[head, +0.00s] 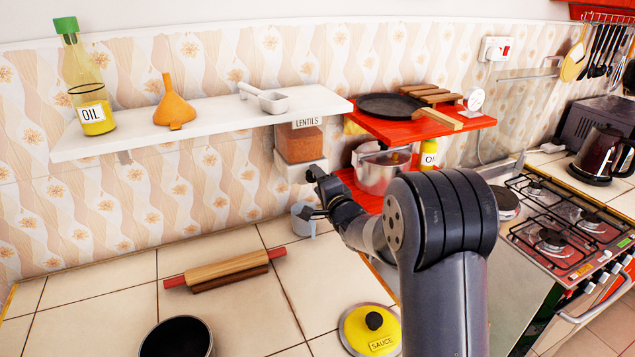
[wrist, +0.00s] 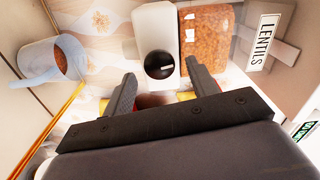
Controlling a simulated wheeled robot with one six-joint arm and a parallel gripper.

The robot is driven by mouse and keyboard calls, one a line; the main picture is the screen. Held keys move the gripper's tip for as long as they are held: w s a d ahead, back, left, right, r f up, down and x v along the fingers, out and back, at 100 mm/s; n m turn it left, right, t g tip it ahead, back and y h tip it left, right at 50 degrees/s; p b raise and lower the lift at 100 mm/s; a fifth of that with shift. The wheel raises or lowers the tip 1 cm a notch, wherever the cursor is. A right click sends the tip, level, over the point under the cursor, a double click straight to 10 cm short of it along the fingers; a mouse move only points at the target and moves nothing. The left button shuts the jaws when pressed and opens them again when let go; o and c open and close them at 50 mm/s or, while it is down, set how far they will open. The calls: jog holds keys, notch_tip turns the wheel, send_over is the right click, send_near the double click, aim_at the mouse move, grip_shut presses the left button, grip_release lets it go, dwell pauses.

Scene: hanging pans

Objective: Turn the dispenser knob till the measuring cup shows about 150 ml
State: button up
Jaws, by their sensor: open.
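The lentil dispenser (head: 300,143) hangs under the white shelf, with a clear bin of orange-brown lentils and a LENTILS label. In the wrist view its bin (wrist: 207,45) is at upper right. The round black knob (wrist: 159,65) sits on the dispenser's white body; my gripper hides it in the head view. My gripper (wrist: 162,70) is open, its two fingers on either side of the knob in the picture; contact cannot be told. The pale blue measuring cup (head: 303,216) stands on the counter below the dispenser. In the wrist view the cup (wrist: 38,63) shows lentils inside; no level is readable.
The white shelf (head: 200,127) holds an oil bottle (head: 84,80), a funnel (head: 174,103) and a scoop (head: 266,98). A red shelf (head: 420,128) with a pan is right of the dispenser. A steel pot (head: 380,172) stands close right of my gripper. A rolling pin (head: 226,268) lies on the counter.

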jog(key=b+v, duration=0.2)
jog(key=v, duration=0.8)
jog(key=shift+w, duration=0.1)
jog(key=p+x, duration=0.2)
jog(key=x, duration=0.8)
jog(key=shift+w+a+p, duration=0.2)
jog(key=shift+w+p, duration=0.1)
jog(key=shift+w, duration=0.05)
jog(key=shift+s, duration=0.1)
